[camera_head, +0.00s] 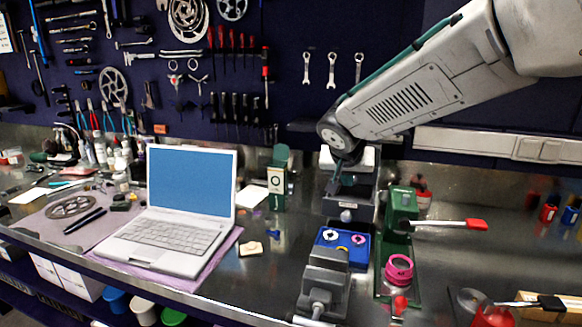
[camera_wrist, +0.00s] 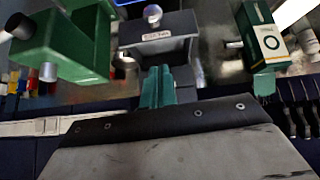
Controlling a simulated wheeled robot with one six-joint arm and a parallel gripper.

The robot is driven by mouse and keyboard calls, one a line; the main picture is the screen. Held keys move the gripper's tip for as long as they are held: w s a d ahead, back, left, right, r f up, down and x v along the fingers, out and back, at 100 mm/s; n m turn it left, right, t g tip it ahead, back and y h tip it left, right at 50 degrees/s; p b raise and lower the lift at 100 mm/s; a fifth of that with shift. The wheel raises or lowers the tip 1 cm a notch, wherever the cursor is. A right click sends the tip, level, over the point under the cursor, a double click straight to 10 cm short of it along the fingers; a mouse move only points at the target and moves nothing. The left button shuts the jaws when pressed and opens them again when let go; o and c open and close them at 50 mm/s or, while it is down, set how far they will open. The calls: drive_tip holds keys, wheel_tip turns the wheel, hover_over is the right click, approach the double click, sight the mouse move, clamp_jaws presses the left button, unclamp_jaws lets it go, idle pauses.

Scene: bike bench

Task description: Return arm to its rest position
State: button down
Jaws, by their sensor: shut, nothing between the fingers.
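My arm reaches in from the upper right in the head view, over the back of the bench. I cannot tell how large the gap to the fixture is.
A green press (camera_head: 402,209) with a red-tipped lever stands right of the gripper. A green box (camera_head: 277,187) and an open laptop (camera_head: 190,182) are to the left. A blue tray (camera_head: 361,256) and grey vise (camera_head: 325,280) are in front. A tool wall is behind.

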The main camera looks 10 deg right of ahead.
drive_tip(key=s+d+f+n+g+y, duration=0.1)
drive_tip(key=s+d+n+g, duration=0.1)
drive_tip(key=s, duration=1.6)
drive_tip(key=s+d+f+n+g+y, duration=0.1)
drive_tip(key=s+d+n+g+y, duration=0.1)
drive_tip(key=s, duration=1.6)
drive_tip(key=shift+s+d+g, duration=0.2)
drive_tip(key=shift+d+g, duration=0.5)
drive_tip(key=shift+d, duration=0.25)
